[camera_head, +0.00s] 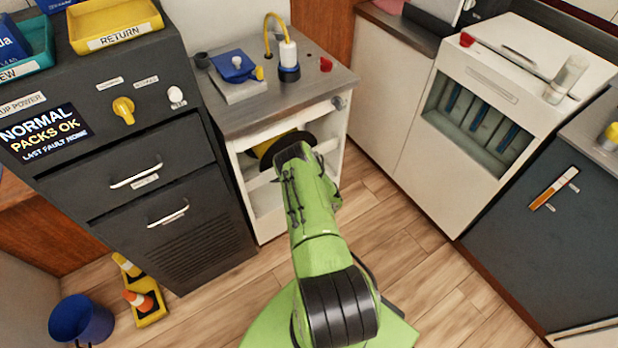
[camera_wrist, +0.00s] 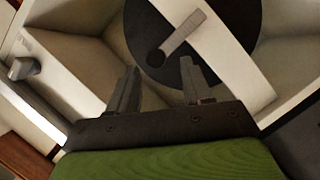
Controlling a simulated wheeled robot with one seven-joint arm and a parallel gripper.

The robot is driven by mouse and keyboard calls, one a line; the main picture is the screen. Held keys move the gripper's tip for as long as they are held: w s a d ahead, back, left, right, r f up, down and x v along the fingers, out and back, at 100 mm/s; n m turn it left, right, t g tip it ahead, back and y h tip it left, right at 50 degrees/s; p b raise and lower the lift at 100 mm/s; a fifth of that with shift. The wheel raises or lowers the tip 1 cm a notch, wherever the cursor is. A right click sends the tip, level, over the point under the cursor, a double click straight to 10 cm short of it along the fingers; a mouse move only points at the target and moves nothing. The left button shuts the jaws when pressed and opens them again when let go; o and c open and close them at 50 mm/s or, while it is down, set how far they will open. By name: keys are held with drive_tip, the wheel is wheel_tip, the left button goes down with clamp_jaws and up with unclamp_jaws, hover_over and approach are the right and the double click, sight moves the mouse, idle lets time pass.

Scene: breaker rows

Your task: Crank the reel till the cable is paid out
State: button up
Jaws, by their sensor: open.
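The reel (camera_head: 267,148) is a dark disc with a yellow drum inside the open white cabinet under the metal counter, partly hidden by my arm. In the wrist view the black reel disc (camera_wrist: 143,30) sits behind a white bar (camera_wrist: 222,52). A grey crank arm (camera_wrist: 184,33) lies slantwise in front, with a dark round end at its lower left. My gripper (camera_wrist: 158,65) is open, its two fingers apart just below the crank and not closed on it. The yellow cable (camera_head: 268,35) loops above the counter to a white plug-like piece (camera_head: 288,53).
The cabinet's side wall and a grey knob (camera_wrist: 23,68) are left of my gripper in the wrist view. A blue device (camera_head: 233,66) and a red button (camera_head: 326,64) are on the counter.

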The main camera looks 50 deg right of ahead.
drive_tip(key=p+v, duration=0.3)
drive_tip(key=v, duration=0.7)
drive_tip(key=shift+s+a+r+p, duration=0.15)
drive_tip(key=shift+s+a+p, duration=0.1)
drive_tip(key=shift+p, duration=0.15)
